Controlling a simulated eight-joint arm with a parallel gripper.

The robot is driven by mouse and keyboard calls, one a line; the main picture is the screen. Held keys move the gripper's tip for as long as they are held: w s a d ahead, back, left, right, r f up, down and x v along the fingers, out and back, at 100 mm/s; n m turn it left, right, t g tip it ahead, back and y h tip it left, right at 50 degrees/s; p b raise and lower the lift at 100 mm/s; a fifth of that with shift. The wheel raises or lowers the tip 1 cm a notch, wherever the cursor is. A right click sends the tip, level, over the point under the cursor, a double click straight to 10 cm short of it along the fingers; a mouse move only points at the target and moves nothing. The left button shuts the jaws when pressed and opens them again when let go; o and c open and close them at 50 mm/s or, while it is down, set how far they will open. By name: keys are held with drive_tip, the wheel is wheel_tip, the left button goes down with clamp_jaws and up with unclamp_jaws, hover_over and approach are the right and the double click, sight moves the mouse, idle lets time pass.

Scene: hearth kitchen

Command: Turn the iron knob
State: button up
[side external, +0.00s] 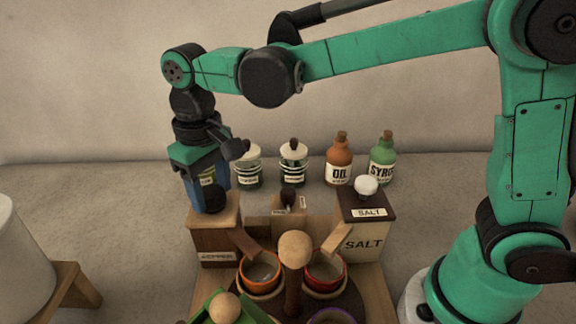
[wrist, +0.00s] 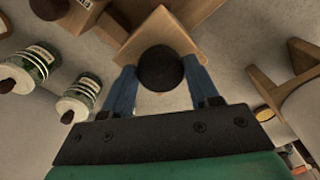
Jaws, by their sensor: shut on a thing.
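The iron knob is a round black ball (side external: 210,200) on top of a wooden box (side external: 212,240) at the left in the side view.
A SALT box (side external: 368,225) with a white knob stands right. A small box with a dark knob (side external: 289,198) lies between. Striped jars (side external: 293,165), an OIL bottle (side external: 339,162) and a green bottle (side external: 383,160) stand behind.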

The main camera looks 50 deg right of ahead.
sight(212, 192)
drive_tip(key=o, duration=1.3)
drive_tip(key=shift+r, duration=2.8)
drive_tip(key=s+d+f+t, duration=0.1)
drive_tip(key=s+d+t, duration=0.1)
drive_tip(key=d, duration=0.2)
drive_tip(key=s+d+f+m+t, duration=0.1)
drive_tip(key=s+d+f+t, duration=0.1)
drive_tip(key=d, duration=0.3)
drive_tip(key=s+d+f+m+t, duration=0.1)
drive_tip(key=s+d+f+t, duration=0.1)
drive_tip(key=s+d+t, duration=0.1)
drive_tip(key=shift+s+d+f, duration=0.1)
drive_tip(key=shift+s+d, duration=0.15)
drive_tip(key=shift+d, duration=0.45)
